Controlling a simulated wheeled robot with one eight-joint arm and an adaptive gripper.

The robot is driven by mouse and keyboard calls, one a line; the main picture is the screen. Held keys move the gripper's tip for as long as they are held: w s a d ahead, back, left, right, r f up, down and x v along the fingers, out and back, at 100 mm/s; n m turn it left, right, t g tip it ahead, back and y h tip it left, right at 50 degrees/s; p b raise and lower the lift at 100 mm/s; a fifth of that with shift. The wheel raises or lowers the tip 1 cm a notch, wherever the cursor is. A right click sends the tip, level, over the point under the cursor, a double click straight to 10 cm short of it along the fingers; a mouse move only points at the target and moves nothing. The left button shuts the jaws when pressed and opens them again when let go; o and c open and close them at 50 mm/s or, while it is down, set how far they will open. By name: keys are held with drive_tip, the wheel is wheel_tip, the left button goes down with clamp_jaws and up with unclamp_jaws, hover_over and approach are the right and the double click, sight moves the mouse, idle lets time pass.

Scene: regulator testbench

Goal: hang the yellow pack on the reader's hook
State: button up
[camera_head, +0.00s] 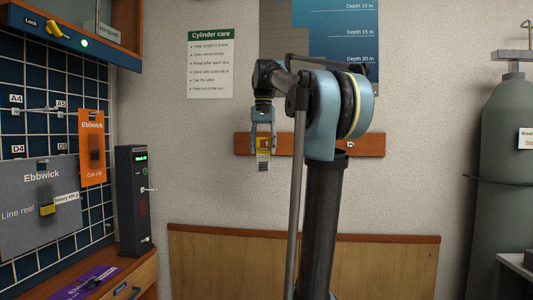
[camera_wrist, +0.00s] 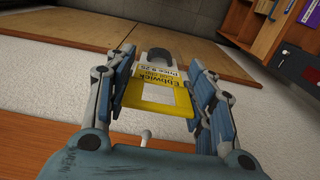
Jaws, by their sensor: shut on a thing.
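The yellow pack (camera_head: 264,146) hangs from my gripper (camera_head: 263,138) in front of the wall, well right of the reader. In the wrist view the pack (camera_wrist: 157,97) lies between the blue finger pads of my gripper (camera_wrist: 161,85), its printed face and a white end with a dark part showing. The reader (camera_head: 133,205) is a tall dark box with a green display, standing on the wooden counter at left. Its thin pale hook (camera_head: 149,189) sticks out to the right. The pack is apart from the hook.
An orange pack (camera_head: 91,165) and a grey pack (camera_head: 25,215) hang on the tiled board at left. A purple pack (camera_head: 88,284) lies on the counter (camera_head: 135,275). A wooden rail (camera_head: 320,143) runs along the wall behind my arm. A grey cylinder (camera_head: 505,150) stands at right.

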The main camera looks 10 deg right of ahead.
drive_tip(key=w, duration=0.2)
drive_tip(key=w+d, duration=0.2)
drive_tip(key=w, duration=0.1)
drive_tip(key=shift+w, duration=0.3)
drive_tip(key=w, duration=0.1)
drive_tip(key=w+d, duration=0.1)
drive_tip(key=w, duration=0.1)
drive_tip(key=shift+w, duration=0.1)
drive_tip(key=shift+a+f, duration=0.1)
drive_tip(key=shift+f, duration=0.45)
drive_tip(key=shift+f, duration=0.15)
drive_tip(key=o, duration=1)
drive_tip(key=shift+o, duration=0.2)
drive_tip(key=shift+s, duration=0.2)
wheel_tip(320, 180, up, 17)
drive_tip(key=shift+w+d, duration=0.15)
drive_tip(key=shift+d, duration=0.05)
